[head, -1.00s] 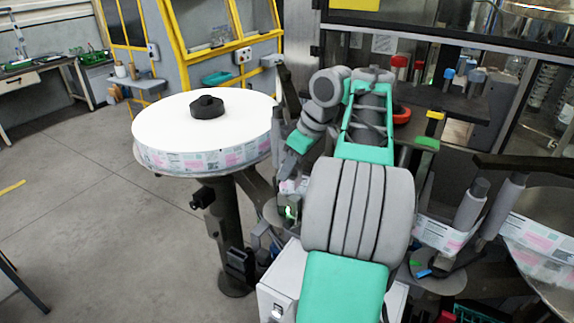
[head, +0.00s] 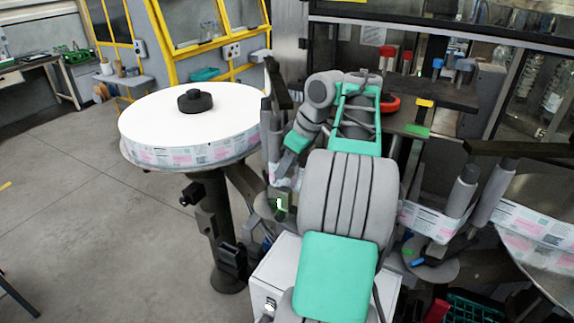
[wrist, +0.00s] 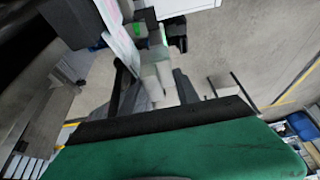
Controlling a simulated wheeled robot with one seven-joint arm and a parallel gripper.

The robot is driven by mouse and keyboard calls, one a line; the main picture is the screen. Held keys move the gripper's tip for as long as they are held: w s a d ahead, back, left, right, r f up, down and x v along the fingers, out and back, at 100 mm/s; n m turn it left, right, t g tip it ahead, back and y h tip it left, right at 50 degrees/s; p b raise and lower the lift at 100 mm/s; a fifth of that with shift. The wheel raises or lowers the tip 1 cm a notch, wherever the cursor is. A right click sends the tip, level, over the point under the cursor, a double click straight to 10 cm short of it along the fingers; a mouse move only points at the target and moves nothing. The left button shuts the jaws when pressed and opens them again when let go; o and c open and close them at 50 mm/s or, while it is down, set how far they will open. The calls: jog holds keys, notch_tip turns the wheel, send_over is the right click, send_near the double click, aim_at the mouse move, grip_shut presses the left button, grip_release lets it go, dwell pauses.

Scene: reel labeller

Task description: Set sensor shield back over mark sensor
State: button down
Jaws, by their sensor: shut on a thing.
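In the wrist view my gripper (wrist: 150,88) is shut on a small light-grey piece (wrist: 156,72), which I take to be the sensor shield. The mark sensor (wrist: 139,31), a grey block with a lit green lamp, lies just beyond the piece. A gap or contact between them cannot be told. In the head view my gripper (head: 277,172) is small and partly hidden, beside the printed label web. The sensor's green light (head: 280,205) shows just below it. The shield cannot be made out there.
A large label reel (head: 160,120) with a black hub stands on a post at left. The label web (wrist: 118,35) runs close beside the sensor. Rollers (head: 463,190) and a second reel (head: 530,250) are at right. Open floor (head: 90,220) lies at left.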

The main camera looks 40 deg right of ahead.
jog(key=shift+a, duration=0.2)
jog(key=shift+f+b, duration=2.15)
jog(key=shift+f, duration=0.25)
jog(key=c, duration=0.8)
grip_release()
jog(key=p+v, duration=0.4)
jog(key=v, duration=0.4)
